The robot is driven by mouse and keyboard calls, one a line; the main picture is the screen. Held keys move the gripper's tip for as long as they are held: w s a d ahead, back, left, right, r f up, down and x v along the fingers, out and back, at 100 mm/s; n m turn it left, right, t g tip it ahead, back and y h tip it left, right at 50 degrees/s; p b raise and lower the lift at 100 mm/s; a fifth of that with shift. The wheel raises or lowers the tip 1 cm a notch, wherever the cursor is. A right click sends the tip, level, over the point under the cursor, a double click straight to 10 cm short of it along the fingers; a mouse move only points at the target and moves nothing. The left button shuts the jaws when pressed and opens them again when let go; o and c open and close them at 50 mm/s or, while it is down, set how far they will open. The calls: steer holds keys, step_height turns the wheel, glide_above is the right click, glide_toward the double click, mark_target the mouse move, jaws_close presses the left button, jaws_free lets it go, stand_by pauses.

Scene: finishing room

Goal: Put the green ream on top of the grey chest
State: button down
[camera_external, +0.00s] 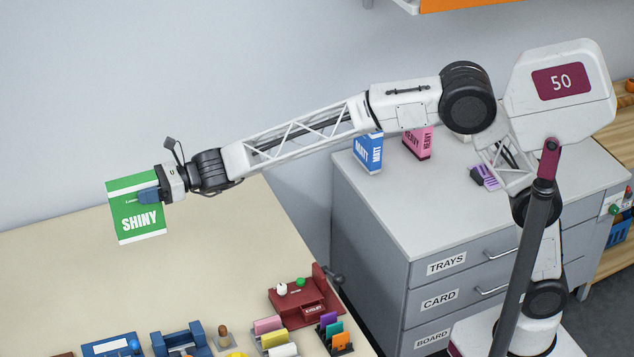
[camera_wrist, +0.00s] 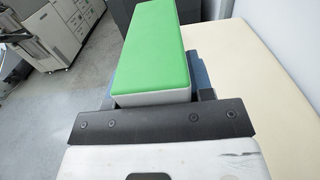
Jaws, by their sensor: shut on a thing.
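The green ream (camera_external: 138,215), labelled SHINY, is held upright in my gripper (camera_external: 148,196) at the left of the external view. It appears raised above the cream table, near its back left part. My gripper is shut on it, with a blue finger across its face. In the wrist view the ream (camera_wrist: 150,45) shows its green side beyond the gripper mount. The grey chest (camera_external: 385,240) stands to the right, with drawers labelled TRAYS, CARD and BOARD.
On the chest top stand a blue ream (camera_external: 368,153), a pink ream (camera_external: 417,142) and a purple item (camera_external: 484,178). The chest top's front left is clear. The cream table (camera_external: 60,270) holds a dark red device (camera_external: 300,298) and several small items along its front.

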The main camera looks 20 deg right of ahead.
step_height(320, 180, down, 25)
steer(key=shift+f, duration=0.2)
steer(key=shift+w+a, duration=0.1)
steer(key=shift+a, duration=0.05)
steer(key=w+a, duration=0.3)
steer(key=a, duration=0.4)
steer(key=w+a+f, duration=0.1)
steer(key=w+a, duration=0.2)
steer(key=a, duration=0.4)
steer(key=shift+w+a+f, duration=0.15)
steer(key=shift+a+f, duration=0.05)
stand_by(0.4)
steer(key=shift+f, duration=1.85)
steer(key=c, duration=0.5)
jaws_free()
steer(key=shift+f, duration=0.15)
